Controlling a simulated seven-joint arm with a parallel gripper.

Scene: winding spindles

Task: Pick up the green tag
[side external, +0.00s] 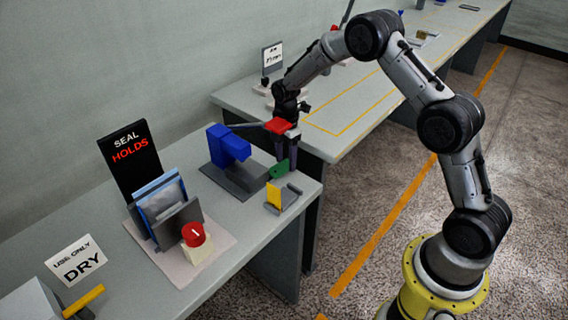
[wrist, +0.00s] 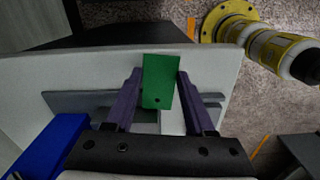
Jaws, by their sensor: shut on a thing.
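The green tag (side external: 279,169) is a small flat plate at the right end of the near bench. In the wrist view the green tag (wrist: 158,82) shows between the two purple fingers, with a small dark hole near its lower edge. My gripper (side external: 283,158) points down over the bench corner. In the wrist view my gripper (wrist: 158,88) is shut on the tag, one finger on each side. Whether the tag touches anything below it cannot be told.
A yellow tag (side external: 273,195) stands in a grey holder (side external: 287,197) close by. A blue device (side external: 228,145) on a grey base is just left of my gripper. A red button (side external: 193,234), a pouch (side external: 162,201) and a black "SEAL HOLDS" sign (side external: 130,158) stand farther left.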

